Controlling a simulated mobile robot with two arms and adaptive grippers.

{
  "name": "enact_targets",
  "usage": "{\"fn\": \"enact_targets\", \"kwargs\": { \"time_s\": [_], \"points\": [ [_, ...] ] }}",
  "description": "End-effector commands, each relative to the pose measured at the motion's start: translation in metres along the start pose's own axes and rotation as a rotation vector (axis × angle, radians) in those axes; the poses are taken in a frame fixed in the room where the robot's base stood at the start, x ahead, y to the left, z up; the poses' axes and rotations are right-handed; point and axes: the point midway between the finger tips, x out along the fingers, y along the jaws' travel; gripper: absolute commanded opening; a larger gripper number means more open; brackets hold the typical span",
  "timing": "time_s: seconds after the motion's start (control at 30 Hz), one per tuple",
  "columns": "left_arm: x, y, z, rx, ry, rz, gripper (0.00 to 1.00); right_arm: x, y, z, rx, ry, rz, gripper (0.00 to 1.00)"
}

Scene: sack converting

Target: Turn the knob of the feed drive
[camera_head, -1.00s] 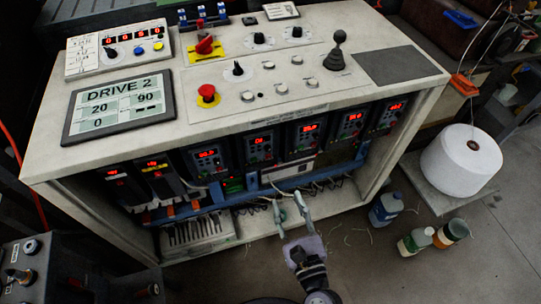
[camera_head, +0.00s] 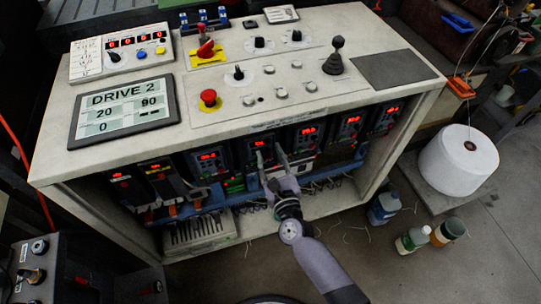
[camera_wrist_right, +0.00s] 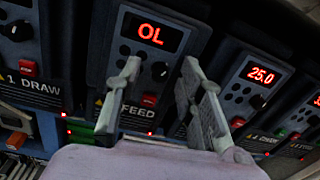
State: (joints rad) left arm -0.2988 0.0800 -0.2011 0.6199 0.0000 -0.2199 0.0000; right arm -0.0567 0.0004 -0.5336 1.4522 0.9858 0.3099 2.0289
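The feed drive (camera_wrist_right: 132,75) is a dark module labelled FEED with a red "OL" display; it is also in the head view (camera_head: 259,144), in the console's front row. Its small black knob (camera_wrist_right: 160,71) sits below and right of the display. My right gripper (camera_wrist_right: 161,66) is open and empty in front of this drive, its fingertips on either side of the knob in the picture. Whether they touch it I cannot tell. In the head view the right gripper (camera_head: 269,155) partly covers the drive's lower part. My left gripper is not in view.
Neighbouring drives stand close on both sides: the draw drive (camera_wrist_right: 28,50) at left and one reading 25.0 (camera_wrist_right: 250,85) at right. The console top (camera_head: 225,125) overhangs them. Bottles (camera_head: 384,208) and a white spool (camera_head: 458,160) stand at the right.

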Motion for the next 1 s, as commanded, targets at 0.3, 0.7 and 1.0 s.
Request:
{"fn": "enact_targets", "kwargs": {
  "time_s": [0.3,0.7,1.0],
  "points": [
    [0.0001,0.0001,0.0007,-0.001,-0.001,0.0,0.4,-0.0001,0.0001,0.0,0.0,0.0,0.0,0.28],
    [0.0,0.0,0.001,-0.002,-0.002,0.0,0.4,-0.0003,0.0001,-0.0001,0.0,0.0,0.0,0.01],
    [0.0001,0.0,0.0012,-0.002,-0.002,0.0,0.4,-0.0004,0.0001,-0.0002,-0.001,0.0,0.0,0.0]
  ]
}}
